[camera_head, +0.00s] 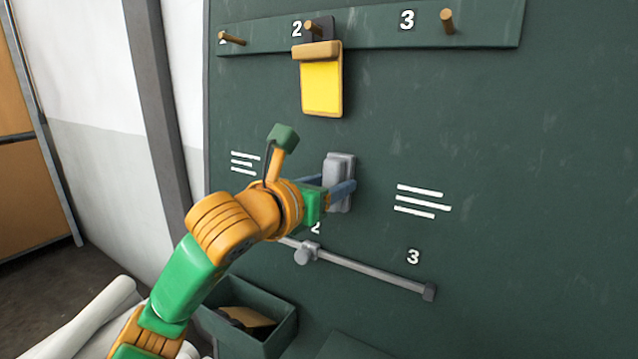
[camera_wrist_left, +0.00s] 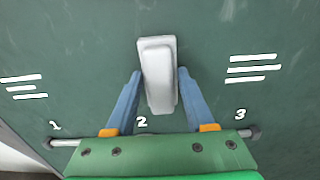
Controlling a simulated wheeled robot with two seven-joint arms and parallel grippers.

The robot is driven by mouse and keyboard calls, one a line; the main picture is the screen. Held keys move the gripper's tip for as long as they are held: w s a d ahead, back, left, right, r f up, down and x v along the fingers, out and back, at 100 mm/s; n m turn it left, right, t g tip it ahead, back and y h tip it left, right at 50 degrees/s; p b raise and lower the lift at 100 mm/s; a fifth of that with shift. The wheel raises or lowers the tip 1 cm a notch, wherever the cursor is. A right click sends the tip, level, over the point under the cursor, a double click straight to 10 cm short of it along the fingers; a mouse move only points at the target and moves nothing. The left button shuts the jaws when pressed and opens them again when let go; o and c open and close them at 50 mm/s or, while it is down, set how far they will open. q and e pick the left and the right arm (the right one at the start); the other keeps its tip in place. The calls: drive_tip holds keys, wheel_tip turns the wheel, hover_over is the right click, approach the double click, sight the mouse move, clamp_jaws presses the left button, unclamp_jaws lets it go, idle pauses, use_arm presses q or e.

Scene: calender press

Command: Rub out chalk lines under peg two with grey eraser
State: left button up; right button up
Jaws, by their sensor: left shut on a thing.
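The grey eraser (camera_head: 339,170) is held upright at the dark green board, below peg two (camera_head: 313,27). My left gripper (camera_head: 340,187) is shut on it. In the left wrist view the eraser (camera_wrist_left: 159,75) stands between the two blue fingers of the left gripper (camera_wrist_left: 158,88), above the white number 2. No chalk lines show around the eraser; the patch behind it is hidden. Three chalk lines (camera_head: 421,202) are at the right, under peg three, and three more (camera_head: 244,162) are at the left, under peg one. My right gripper is not in view.
A grey rail (camera_head: 365,270) with a sliding knob (camera_head: 306,253) runs below the lines. A dark green open box (camera_head: 286,328) with items inside sits lower left.

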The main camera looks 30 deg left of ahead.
use_arm(q)
drive_tip(key=shift+w+a+b, duration=0.2)
drive_tip(key=shift+a+b, duration=0.25)
drive_tip(key=shift+a, duration=1.95)
drive_tip(key=shift+w+a+b, duration=0.2)
drive_tip(key=shift+a+b, duration=0.2)
drive_tip(key=shift+a, duration=1.95)
drive_tip(key=shift+s, duration=0.1)
drive_tip(key=shift+s+a+r+b, duration=0.15)
drive_tip(key=shift+s+b, duration=0.4)
drive_tip(key=shift+s, duration=0.85)
drive_tip(key=shift+s+a+r+b, duration=0.15)
drive_tip(key=shift+s+b, duration=0.35)
drive_tip(key=shift+s, duration=0.85)
drive_tip(key=shift+d, duration=0.1)
drive_tip(key=shift+s+r+b, duration=0.15)
drive_tip(key=shift+s+b, duration=0.05)
drive_tip(key=shift+s, duration=0.55)
drive_tip(key=shift+s+r+b, duration=0.15)
drive_tip(key=shift+s, duration=0.6)
